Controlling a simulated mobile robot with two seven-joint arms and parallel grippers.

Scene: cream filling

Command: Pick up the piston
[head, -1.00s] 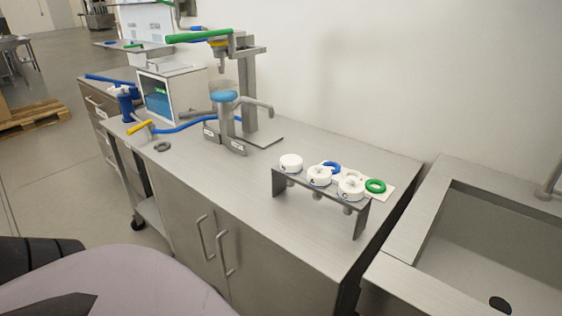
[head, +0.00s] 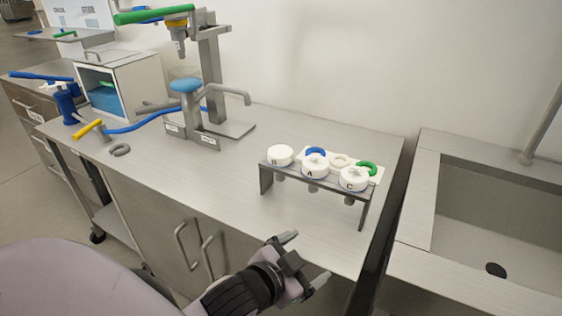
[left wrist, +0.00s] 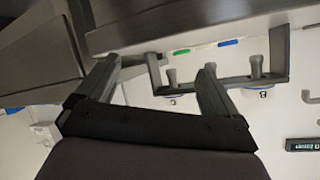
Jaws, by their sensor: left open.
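Three white round caps with grey stems, likely the pistons, sit in a grey rack (head: 364,210). They are marked B (head: 280,155), A (head: 314,168) and C (head: 353,179). Their stems hang below the rack's top plate. My left gripper (head: 306,259) is open and empty, in front of the counter's front edge and nearer to me than the rack. In the left wrist view the picture is upside down, and the rack (left wrist: 279,60) with caps C (left wrist: 173,98) and B (left wrist: 263,92) lies beyond the open fingers. My right gripper is not in view.
Blue (head: 316,151) and green (head: 367,168) rings lie on a white plate behind the rack. A press-like machine (head: 212,75) stands at the back left, near a loose grey ring (head: 119,149). A sink (head: 490,215) is at right.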

